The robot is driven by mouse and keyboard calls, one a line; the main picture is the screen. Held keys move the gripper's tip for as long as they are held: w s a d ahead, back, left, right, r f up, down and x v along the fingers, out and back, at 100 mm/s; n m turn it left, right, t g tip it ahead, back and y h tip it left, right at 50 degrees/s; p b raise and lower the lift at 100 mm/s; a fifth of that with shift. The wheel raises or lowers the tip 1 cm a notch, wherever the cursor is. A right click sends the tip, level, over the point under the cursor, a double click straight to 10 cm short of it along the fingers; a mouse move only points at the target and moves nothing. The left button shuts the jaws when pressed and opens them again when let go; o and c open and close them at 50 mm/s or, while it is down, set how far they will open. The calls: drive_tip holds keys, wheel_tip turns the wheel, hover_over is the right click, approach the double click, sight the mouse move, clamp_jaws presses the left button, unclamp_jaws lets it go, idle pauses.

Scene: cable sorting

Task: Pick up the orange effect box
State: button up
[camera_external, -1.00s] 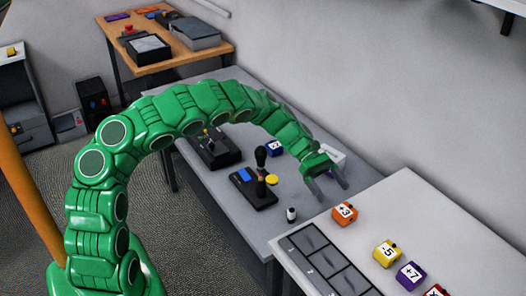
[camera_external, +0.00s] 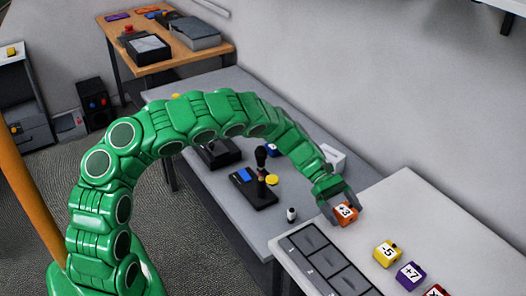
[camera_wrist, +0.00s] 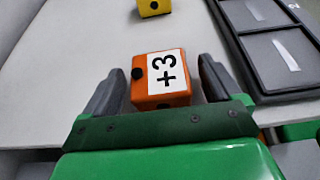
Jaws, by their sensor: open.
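The orange effect box (camera_external: 347,215) is a small cube with a white "+3" label, near the left corner of the white table. In the wrist view the orange box (camera_wrist: 150,97) sits between the two grey fingers of my gripper (camera_wrist: 160,85). The fingers are open, one on each side of it, with a visible gap on both sides. In the external view my gripper (camera_external: 340,207) is right at the box, its fingers partly overlapping it.
A yellow "-5" box (camera_external: 387,254) and a purple "+7" box (camera_external: 409,275) stand further along the white table. A dark slotted tray (camera_external: 312,240) lies beside them. A grey table (camera_external: 225,200) behind holds joystick devices and a small white-and-black item (camera_external: 291,214).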

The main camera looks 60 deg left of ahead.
drive_tip(key=c, duration=1.1)
drive_tip(key=shift+c, duration=0.2)
